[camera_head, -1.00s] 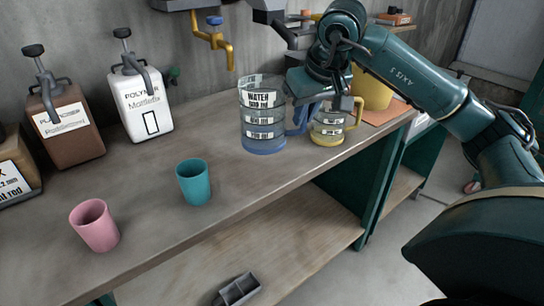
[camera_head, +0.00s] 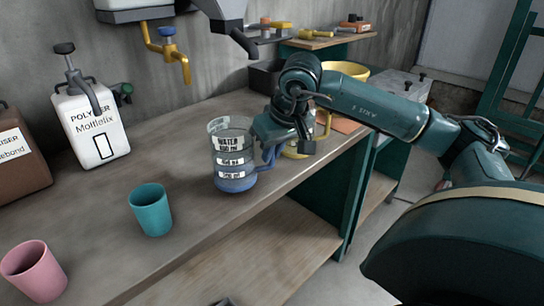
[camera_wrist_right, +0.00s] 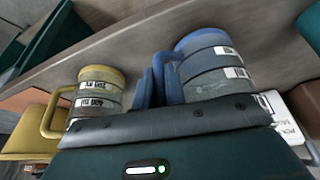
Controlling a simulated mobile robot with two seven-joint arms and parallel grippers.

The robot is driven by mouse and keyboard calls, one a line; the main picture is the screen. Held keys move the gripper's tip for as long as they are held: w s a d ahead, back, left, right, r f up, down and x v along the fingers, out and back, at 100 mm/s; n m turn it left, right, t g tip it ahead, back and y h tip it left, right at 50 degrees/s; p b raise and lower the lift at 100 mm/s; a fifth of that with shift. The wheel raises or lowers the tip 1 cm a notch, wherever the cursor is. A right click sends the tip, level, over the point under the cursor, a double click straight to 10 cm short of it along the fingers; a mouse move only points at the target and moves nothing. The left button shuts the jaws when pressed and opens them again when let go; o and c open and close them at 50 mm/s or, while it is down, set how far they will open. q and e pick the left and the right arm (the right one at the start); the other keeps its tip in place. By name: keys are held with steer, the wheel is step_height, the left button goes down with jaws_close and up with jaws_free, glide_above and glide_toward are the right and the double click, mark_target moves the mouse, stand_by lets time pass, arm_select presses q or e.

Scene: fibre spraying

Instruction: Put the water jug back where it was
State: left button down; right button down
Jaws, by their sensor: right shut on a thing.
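The water jug (camera_head: 229,160) is clear with a blue base, a blue handle and white "WATER" labels. It stands upright at the worktop's front half, in the middle of the head view. Whether its base touches the wood I cannot tell. My right gripper (camera_head: 268,148) is at its right side, shut on the blue handle; the fingertips are partly hidden. In the right wrist view the jug (camera_wrist_right: 205,62) and its handle (camera_wrist_right: 158,85) show just beyond the gripper's edge. My left gripper is not in view.
A yellow-handled jug (camera_head: 298,150) stands close right of my gripper, also in the wrist view (camera_wrist_right: 98,92). A teal cup (camera_head: 151,211) and pink cup (camera_head: 34,272) stand to the left. A white polymer container (camera_head: 93,130) is by the wall. A yellow tap (camera_head: 175,55) hangs above.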

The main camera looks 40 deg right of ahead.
steer(key=shift+f, duration=0.65)
steer(key=shift+f, duration=0.15)
steer(key=c, duration=1.5)
jaws_free()
steer(key=shift+o, duration=0.2)
steer(key=shift+r, duration=0.5)
steer(key=p+v, duration=0.1)
steer(key=v, duration=1)
steer(key=shift+s, duration=0.15)
steer(key=shift+r, duration=0.15)
